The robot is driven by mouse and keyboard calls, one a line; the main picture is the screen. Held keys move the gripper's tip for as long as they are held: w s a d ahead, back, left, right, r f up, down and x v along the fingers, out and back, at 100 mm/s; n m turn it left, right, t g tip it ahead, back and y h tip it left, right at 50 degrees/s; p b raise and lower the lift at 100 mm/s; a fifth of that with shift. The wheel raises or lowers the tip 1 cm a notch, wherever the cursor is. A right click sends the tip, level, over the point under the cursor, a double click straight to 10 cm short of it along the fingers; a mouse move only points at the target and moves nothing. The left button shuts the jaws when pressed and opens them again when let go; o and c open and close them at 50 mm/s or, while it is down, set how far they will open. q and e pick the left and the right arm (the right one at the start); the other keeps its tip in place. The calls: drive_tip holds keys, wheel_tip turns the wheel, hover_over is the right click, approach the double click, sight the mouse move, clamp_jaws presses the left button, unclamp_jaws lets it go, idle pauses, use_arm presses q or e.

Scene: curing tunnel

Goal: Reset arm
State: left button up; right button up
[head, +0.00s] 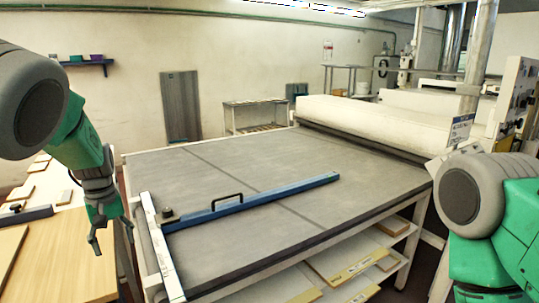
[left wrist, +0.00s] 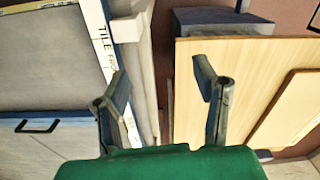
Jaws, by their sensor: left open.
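My left gripper (head: 110,222) hangs down at the left of the head view, over the gap between the wooden-board bench and the grey table (head: 300,165). It is open and empty, as the left wrist view (left wrist: 165,85) also shows, with the two fingers well apart. Nothing is between the fingers. My right arm (head: 480,210) shows at the right edge of the head view as a grey joint and green link. Its gripper is out of the frame.
A blue bar with a black handle (head: 255,201) lies across the grey table. A pale strip (head: 158,245) runs along the table's left edge. Wooden boards (head: 60,255) lie on the left bench. Boards (head: 345,262) sit on the shelf below the table. A white roller cover (head: 355,120) stands behind.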

use_arm(q)
drive_tip(key=s+f+m+y+b, duration=0.1)
drive_tip(key=s+f+b, duration=0.1)
drive_tip(key=s+f, duration=0.5)
drive_tip(key=s+a+f+m+b, duration=0.15)
drive_tip(key=s+f, duration=0.25)
drive_tip(key=f, duration=0.7)
drive_tip(key=s+d+f+m+y+b, duration=0.1)
drive_tip(key=s+f+b, duration=0.3)
drive_tip(key=f, duration=0.5)
drive_tip(key=s+d+f+m+h+b, duration=0.1)
drive_tip(key=s+d+f, duration=0.4)
drive_tip(key=s, duration=0.6)
drive_tip(key=s+d+f+m+h+b, duration=0.1)
drive_tip(key=s+d+f+m+b, duration=0.3)
drive_tip(key=s, duration=0.8)
drive_tip(key=shift+s+d+f+t, duration=0.3)
drive_tip(key=shift+d+f, duration=0.15)
drive_tip(key=shift+f, duration=0.1)
use_arm(e)
wheel_tip(320, 180, down, 13)
drive_tip(key=shift+w+f, duration=0.15)
drive_tip(key=shift+w, duration=0.2)
use_arm(q)
drive_tip(key=shift+w, duration=0.15)
